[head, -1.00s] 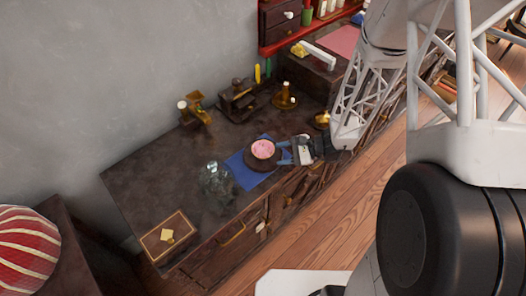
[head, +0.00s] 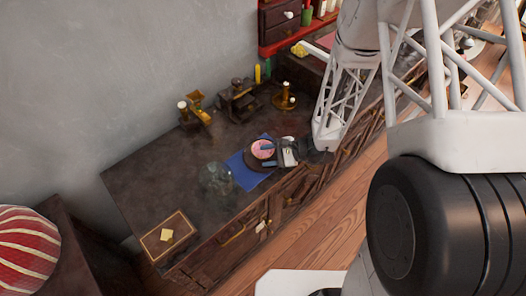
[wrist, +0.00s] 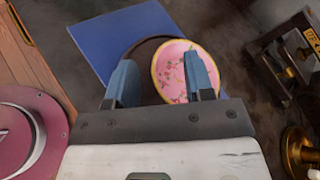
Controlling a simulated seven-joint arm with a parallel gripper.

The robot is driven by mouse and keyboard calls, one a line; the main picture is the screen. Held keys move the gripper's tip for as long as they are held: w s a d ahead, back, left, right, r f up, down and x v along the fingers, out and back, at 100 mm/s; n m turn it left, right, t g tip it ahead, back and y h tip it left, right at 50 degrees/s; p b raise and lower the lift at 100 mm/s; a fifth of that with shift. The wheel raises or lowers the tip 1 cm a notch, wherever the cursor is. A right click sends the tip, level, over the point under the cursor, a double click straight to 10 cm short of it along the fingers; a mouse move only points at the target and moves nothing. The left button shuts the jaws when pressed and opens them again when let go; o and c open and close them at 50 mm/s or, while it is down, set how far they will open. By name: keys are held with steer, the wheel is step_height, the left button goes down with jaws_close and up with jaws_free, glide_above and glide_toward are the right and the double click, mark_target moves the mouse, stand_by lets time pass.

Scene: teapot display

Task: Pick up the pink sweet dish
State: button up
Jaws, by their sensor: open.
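The pink sweet dish (head: 259,154) is a small round bowl with a pale rim and flower pattern. It sits on a dark round plate (head: 253,164) on the dresser top. My gripper (head: 269,156) reaches over it from the right, fingers spread. In the wrist view the dish (wrist: 176,70) lies mostly toward the right finger, which overlaps its right side. The left finger is apart from the dish, over the dark plate (wrist: 142,52). My gripper (wrist: 159,66) is open and holds nothing.
A blue cloth (head: 242,175) lies under the plate. A clear glass vessel (head: 215,178) stands to its left. A tan-edged box (head: 165,238) is at the front left. Brass and dark implements (head: 238,100) stand behind.

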stand_by(0.4)
jaws_close()
steer(key=shift+r, duration=0.15)
step_height(320, 180, up, 18)
stand_by(1.2)
steer(key=shift+f, duration=0.2)
stand_by(0.5)
